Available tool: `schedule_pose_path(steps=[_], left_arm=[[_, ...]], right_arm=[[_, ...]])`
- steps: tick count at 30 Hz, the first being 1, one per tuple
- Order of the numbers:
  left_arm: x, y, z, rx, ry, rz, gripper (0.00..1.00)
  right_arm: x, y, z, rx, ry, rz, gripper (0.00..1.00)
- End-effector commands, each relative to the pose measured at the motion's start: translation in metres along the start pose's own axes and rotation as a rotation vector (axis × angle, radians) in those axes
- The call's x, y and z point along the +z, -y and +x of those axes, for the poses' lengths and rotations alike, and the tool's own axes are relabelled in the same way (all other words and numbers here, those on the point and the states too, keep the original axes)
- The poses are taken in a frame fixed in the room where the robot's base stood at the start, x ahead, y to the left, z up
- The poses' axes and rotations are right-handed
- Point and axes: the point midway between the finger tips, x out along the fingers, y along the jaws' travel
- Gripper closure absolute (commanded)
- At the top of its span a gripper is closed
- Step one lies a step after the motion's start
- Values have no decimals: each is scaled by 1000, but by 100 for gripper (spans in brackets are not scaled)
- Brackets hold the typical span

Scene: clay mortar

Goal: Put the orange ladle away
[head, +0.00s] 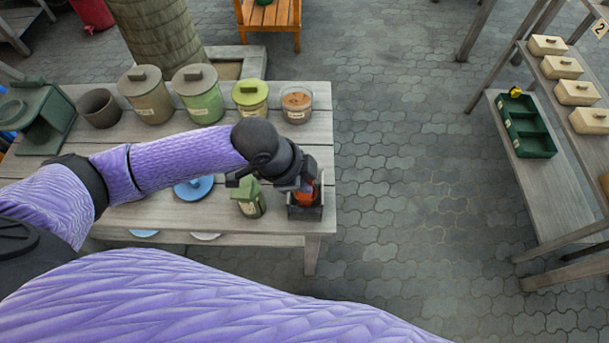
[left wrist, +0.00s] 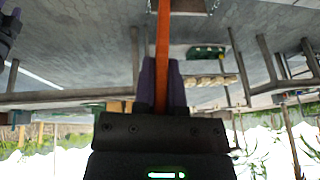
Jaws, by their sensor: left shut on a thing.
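My left gripper (head: 303,184) is over the front right corner of the grey wooden table, pointing down. It is shut on the orange ladle (head: 304,196); only a small orange part shows below the fingers in the head view. In the left wrist view the ladle's orange handle (left wrist: 163,48) runs between the two fingers (left wrist: 162,88). The visible orange part is at the opening of a small dark box-like holder (head: 305,213) at the table corner. I cannot tell whether the ladle touches it. My right gripper is not in view.
A green-lidded jar (head: 249,197) stands just left of the holder. Several lidded canisters, including a green one (head: 199,95), and a glass jar (head: 296,104) line the back of the table (head: 320,150). A shelf with a green tray (head: 526,126) stands right. Paving between is clear.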

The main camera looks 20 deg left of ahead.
Motion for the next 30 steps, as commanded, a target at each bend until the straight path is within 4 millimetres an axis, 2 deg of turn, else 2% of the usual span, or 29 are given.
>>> schedule_pose_path(steps=[4, 5, 10, 17, 20, 27, 30], left_arm=[[0, 0, 0, 0, 0, 0, 100], [0, 0, 0, 0, 0, 0, 82], [0, 0, 0, 0, 0, 0, 46], [0, 0, 0, 0, 0, 0, 45], [0, 1, -6, -1, 1, 0, 45], [-1, 2, -67, -4, 2, 1, 45], [-1, 1, -86, -3, 1, 1, 45]], right_arm=[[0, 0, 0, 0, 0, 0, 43], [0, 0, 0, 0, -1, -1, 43], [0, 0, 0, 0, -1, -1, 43], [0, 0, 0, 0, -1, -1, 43], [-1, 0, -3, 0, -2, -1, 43], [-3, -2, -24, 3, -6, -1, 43], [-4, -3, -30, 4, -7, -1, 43]])
